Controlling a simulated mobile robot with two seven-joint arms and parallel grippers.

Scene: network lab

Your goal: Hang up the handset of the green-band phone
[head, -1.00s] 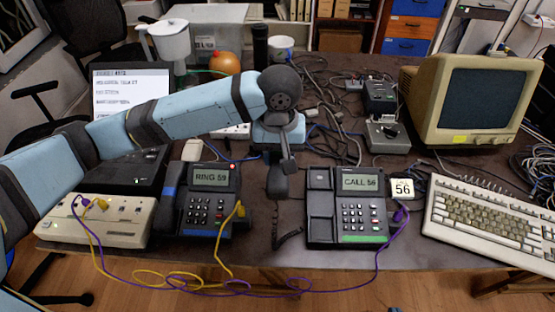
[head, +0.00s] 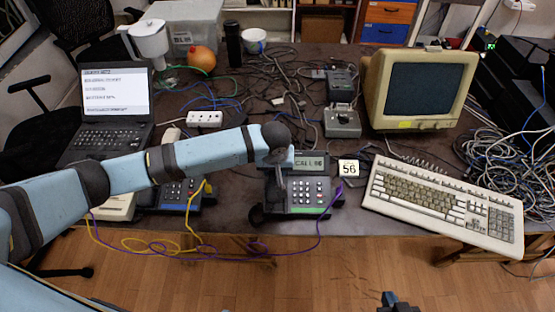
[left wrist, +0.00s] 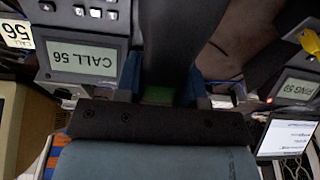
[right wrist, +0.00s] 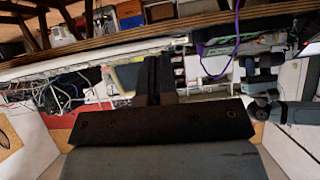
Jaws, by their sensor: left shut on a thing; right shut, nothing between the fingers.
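The green-band phone (head: 305,198) stands near the table's front edge, its screen reading CALL 56. My left gripper (head: 280,178) is over the left part of this phone, shut on the dark handset (head: 257,214). The handset's lower end shows at the phone's front left corner. In the left wrist view the handset (left wrist: 182,35) runs between the fingers, alongside the phone's screen (left wrist: 82,56). The cradle is mostly hidden, and I cannot tell whether the handset touches it. My right gripper (head: 398,302) is shut and empty, low in front of the table.
A second phone (head: 172,194) with a yellow cable is partly hidden behind my left arm. A keyboard (head: 440,205) and a monitor (head: 420,90) stand to the right. The tag 56 (head: 348,168) sits beside the green-band phone. A purple cable (head: 322,228) hangs over the front edge.

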